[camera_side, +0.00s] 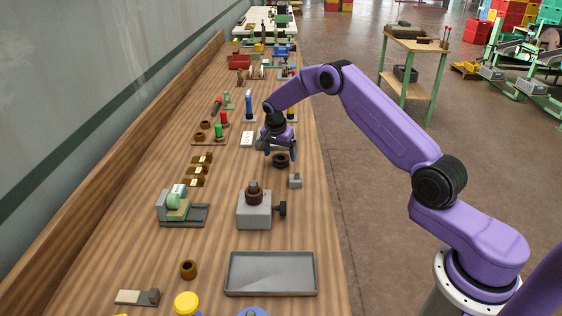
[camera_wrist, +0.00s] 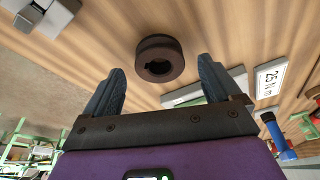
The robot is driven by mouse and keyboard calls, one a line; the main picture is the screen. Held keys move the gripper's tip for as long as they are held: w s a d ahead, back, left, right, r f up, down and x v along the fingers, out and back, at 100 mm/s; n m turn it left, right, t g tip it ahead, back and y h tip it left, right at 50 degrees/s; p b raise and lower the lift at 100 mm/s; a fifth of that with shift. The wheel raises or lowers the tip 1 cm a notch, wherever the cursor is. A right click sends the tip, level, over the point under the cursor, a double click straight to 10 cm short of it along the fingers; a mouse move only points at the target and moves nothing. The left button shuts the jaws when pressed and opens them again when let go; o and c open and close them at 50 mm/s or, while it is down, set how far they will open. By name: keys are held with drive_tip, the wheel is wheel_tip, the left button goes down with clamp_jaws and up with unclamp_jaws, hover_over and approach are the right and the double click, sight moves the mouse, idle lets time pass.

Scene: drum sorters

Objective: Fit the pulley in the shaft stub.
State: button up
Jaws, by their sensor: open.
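The likely pulley is a dark brown ring with a central hole (camera_side: 280,160), lying flat on the bench. It also shows in the wrist view (camera_wrist: 160,58). My gripper (camera_side: 279,151) is open just above and behind it. In the wrist view the ring is ahead of the two spread fingertips (camera_wrist: 161,72), roughly centred between them, with nothing held. The likely shaft stub is the post (camera_side: 253,187) standing up from a grey block (camera_side: 254,210) with a black side knob, nearer the side camera. A brown collar (camera_side: 254,197) surrounds the post's base.
A small grey block (camera_side: 295,181) stands close to the ring. An empty grey tray (camera_side: 271,273) lies near the front. A grey-green fixture (camera_side: 178,206) stands left of the stub block. A white "25 N m" card (camera_wrist: 270,78) and a blue post (camera_side: 249,104) are near my gripper.

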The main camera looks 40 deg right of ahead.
drive_tip(key=shift+x, duration=0.8)
drive_tip(key=shift+c, duration=0.4)
drive_tip(key=c, duration=1.3)
drive_tip(key=shift+r, duration=0.1)
